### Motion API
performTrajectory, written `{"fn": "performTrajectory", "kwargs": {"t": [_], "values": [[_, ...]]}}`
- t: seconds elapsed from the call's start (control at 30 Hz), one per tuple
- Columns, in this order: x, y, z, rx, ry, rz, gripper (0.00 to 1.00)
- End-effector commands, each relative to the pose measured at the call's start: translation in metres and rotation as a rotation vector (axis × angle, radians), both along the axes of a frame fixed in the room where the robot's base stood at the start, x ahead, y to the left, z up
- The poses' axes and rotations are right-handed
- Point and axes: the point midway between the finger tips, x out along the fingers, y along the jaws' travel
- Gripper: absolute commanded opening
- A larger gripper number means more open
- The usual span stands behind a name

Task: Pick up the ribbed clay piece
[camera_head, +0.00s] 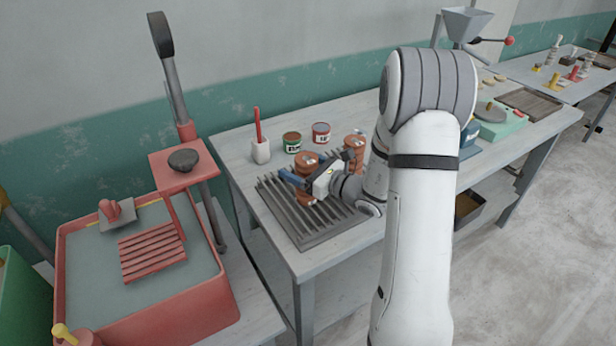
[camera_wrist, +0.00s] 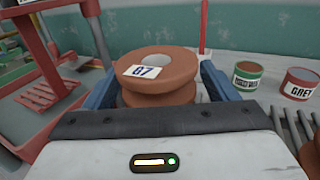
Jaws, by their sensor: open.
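The ribbed clay piece (camera_head: 306,160), an orange-brown stack of thick discs, stands upright on a dark slatted rack (camera_head: 335,229).
A second brown clay piece (camera_head: 354,143) stands close behind my gripper to the right. A green-banded tin (camera_head: 292,143), a red-banded tin (camera_head: 321,134) and a white holder (camera_head: 260,151) with a red handle stand behind. The rack's front slats are clear.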

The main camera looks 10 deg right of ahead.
Motion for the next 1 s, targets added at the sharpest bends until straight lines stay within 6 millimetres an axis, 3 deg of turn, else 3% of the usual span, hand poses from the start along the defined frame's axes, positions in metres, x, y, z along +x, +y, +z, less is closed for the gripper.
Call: {"fn": "performTrajectory", "kwargs": {"t": [0.13,0.9,1.0], "values": [[-0.0002,-0.0006,-0.0004,0.0,0.0,-0.001,0.78],[-0.0005,-0.0017,-0.0005,-0.001,0.001,-0.002,0.15],[-0.0003,-0.0019,0.0006,0.0,-0.001,-0.002,0.12]]}}
